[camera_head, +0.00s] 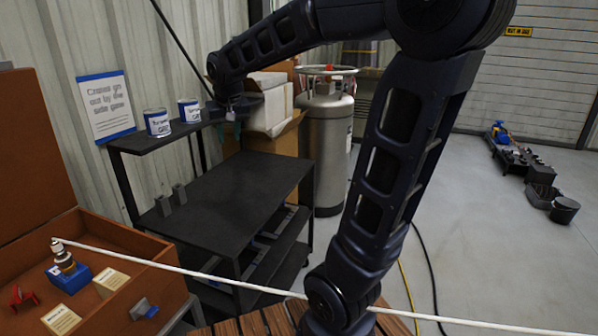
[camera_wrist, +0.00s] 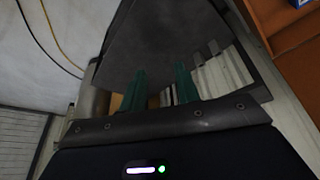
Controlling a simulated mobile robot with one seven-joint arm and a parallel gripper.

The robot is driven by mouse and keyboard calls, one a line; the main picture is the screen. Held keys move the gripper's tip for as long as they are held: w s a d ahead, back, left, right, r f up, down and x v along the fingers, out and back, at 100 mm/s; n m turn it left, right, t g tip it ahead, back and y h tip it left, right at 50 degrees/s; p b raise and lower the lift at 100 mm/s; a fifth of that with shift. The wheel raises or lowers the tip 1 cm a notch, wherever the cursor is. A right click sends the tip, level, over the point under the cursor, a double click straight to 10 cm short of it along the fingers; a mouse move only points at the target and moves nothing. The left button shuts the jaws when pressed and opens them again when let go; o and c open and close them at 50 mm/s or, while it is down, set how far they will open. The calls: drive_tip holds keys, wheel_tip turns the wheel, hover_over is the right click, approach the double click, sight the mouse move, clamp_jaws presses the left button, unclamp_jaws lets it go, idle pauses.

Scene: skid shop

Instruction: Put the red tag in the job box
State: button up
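An open brown wooden box (camera_head: 130,246) stands at the lower left of the head view; I cannot tell if it is the job box. A small red piece (camera_head: 22,296) lies inside it at the left; I cannot tell if it is the red tag. My gripper (camera_head: 233,112) is beside the right end of the black cart's upper shelf, right of two cans. In the wrist view its two green fingers (camera_wrist: 160,92) stand apart with nothing seen held between them. Part of a brown wooden surface (camera_wrist: 289,25) shows at the upper right there.
The black cart (camera_head: 235,188) has two grey blocks (camera_head: 171,199) on its middle shelf. Two labelled cans (camera_head: 158,123) stand on its upper shelf. A steel cylinder (camera_head: 328,150) and cardboard boxes (camera_head: 272,142) stand behind. A white line crosses the foreground.

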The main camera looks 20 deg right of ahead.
drive_tip(key=s+d+f, duration=0.3)
drive_tip(key=s+d, duration=0.4)
drive_tip(key=s, duration=0.2)
drive_tip(key=s+d+f+m, duration=0.1)
drive_tip(key=s+d+f, duration=0.2)
drive_tip(key=s+d, duration=0.4)
drive_tip(key=s, duration=0.3)
drive_tip(key=shift+s, duration=0.2)
